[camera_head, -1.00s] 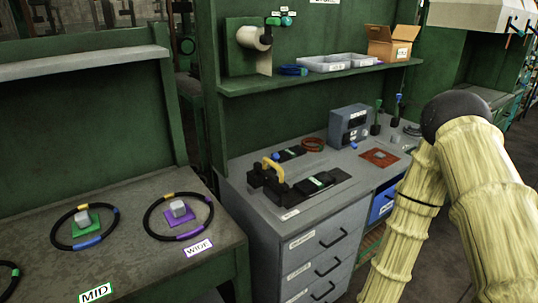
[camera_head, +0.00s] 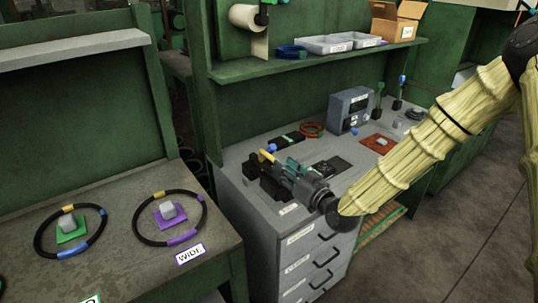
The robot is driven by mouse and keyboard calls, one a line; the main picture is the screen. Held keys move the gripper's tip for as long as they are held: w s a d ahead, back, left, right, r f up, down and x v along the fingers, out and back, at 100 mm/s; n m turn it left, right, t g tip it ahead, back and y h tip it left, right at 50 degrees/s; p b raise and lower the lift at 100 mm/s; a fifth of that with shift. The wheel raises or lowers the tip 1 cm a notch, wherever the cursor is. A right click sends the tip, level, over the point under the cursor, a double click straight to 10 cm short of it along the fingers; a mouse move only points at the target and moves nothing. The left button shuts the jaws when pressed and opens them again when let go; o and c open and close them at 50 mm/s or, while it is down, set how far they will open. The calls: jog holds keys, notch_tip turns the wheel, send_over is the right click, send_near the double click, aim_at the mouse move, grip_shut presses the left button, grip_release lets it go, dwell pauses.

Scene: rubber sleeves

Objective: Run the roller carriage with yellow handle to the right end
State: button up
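The roller carriage is a black block with a yellow handle (camera_head: 266,156) at the left end of a dark flat bed (camera_head: 338,165) on the grey drawer bench. My gripper (camera_head: 283,169) reaches in from the right, low over the bed, with its fingers close to the right side of the yellow handle. The gripper and wrist hide much of the bed and part of the carriage. I cannot tell whether the fingers touch the handle or how far they are apart.
A grey box (camera_head: 349,109), red rings (camera_head: 312,130) and an orange-red mat (camera_head: 377,143) lie behind and right of the bed. A shelf (camera_head: 310,57) with trays overhangs the bench. A left table (camera_head: 120,250) holds black rings.

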aim_at(262, 151)
jog(key=p+x, duration=0.2)
jog(key=x, duration=0.7)
grip_shut()
